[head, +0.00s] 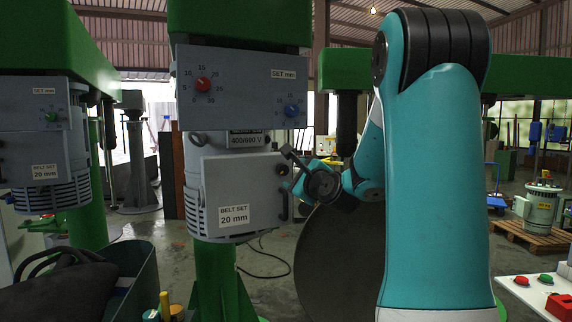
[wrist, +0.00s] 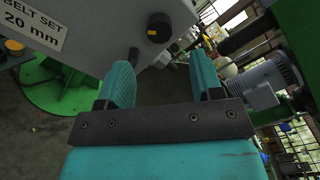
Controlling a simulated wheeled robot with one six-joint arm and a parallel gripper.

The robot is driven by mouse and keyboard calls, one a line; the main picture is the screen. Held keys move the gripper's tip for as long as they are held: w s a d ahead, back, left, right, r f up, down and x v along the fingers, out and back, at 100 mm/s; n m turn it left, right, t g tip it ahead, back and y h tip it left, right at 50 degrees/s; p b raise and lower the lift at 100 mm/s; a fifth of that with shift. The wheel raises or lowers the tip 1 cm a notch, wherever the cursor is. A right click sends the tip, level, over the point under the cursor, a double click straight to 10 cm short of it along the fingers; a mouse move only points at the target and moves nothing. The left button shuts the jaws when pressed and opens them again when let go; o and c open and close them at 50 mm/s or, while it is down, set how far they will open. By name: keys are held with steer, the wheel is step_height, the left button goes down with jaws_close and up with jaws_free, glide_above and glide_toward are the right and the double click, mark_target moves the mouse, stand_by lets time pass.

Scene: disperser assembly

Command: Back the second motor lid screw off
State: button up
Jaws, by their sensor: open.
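The motor lid (head: 240,189) is a grey box face with a "BELT SET 20 mm" label, on the motor of the middle green machine. A dark screw knob (head: 283,169) shows at its upper right edge. In the wrist view a round black knob (wrist: 159,28) with a yellow mark stands out from the lid (wrist: 92,28), just beyond my fingertips and between their lines. My gripper (wrist: 162,72) is open and empty, with teal finger pads apart. In the head view my gripper (head: 293,168) is at the lid's right edge; whether it touches the knob cannot be told.
A dark pin (wrist: 133,56) juts near the left finger. A control panel (head: 240,88) with red and blue dials sits above the lid. A dark bin (head: 135,270) stands front left, a table (head: 520,292) with red parts at right. A large grey disc is behind my arm.

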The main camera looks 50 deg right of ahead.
mark_target(285, 171)
steer(key=p+x, duration=0.2)
steer(key=x, duration=0.5)
steer(key=c, duration=0.9)
